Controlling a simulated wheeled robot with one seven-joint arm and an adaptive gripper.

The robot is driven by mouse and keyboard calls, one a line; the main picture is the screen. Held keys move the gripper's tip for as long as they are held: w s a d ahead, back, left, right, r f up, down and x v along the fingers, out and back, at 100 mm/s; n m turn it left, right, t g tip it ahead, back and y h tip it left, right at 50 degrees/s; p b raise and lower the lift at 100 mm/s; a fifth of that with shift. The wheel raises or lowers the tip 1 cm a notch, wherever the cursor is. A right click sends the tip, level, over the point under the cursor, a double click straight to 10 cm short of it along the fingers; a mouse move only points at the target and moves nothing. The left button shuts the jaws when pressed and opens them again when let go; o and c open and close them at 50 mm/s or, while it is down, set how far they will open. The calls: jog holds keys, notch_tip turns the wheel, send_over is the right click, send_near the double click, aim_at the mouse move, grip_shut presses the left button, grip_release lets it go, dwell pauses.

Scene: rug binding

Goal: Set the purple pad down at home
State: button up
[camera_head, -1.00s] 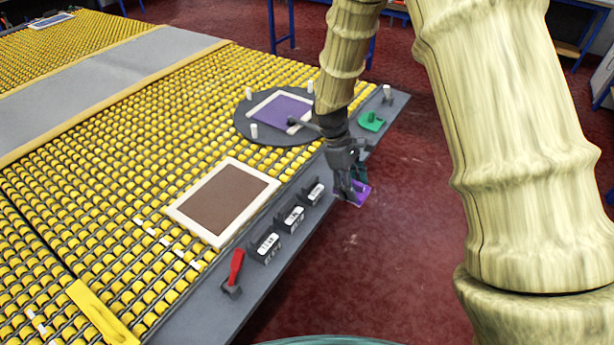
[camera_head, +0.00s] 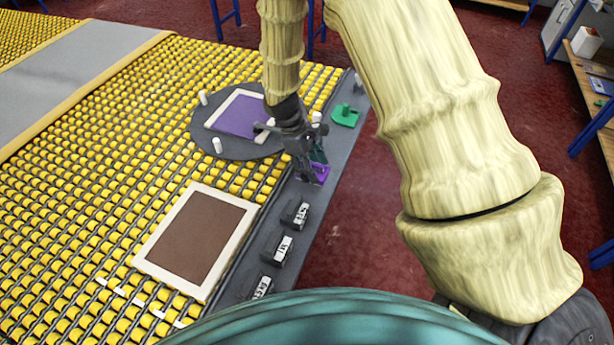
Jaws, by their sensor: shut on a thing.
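The purple pad (camera_head: 321,173) is a small flat piece at the tips of my gripper (camera_head: 311,166). My gripper points down and is shut on it, over the grey ledge along the table's right side. Part of the pad is hidden behind the fingers. I cannot tell whether the pad touches the ledge or hangs just above it. No marked home spot for it is clear in this view.
A green pad (camera_head: 345,117) lies farther up the grey ledge (camera_head: 338,150). Several labelled dark blocks (camera_head: 283,250) stand nearer. A round dark plate (camera_head: 205,137) with white pegs carries a purple framed rug (camera_head: 236,117). A brown framed rug (camera_head: 197,240) lies on yellow rollers.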

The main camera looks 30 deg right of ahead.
jog(key=shift+s+f, duration=0.15)
jog(key=shift+s, duration=0.05)
jog(key=w+f, duration=0.2)
jog(key=shift+a+f, duration=0.1)
jog(key=shift+f, duration=0.3)
jog(key=shift+s+f+p, duration=0.15)
jog(key=shift+f+p, duration=0.45)
jog(key=shift+f, duration=0.2)
jog(key=shift+s+f, duration=0.25)
jog(key=shift+f, duration=0.15)
jog(key=shift+w+f, duration=0.3)
jog(key=shift+f, duration=0.05)
jog(key=shift+s, duration=0.2)
jog(key=o, duration=1.2)
jog(key=shift+w+f, duration=0.1)
jog(key=shift+r, duration=0.2)
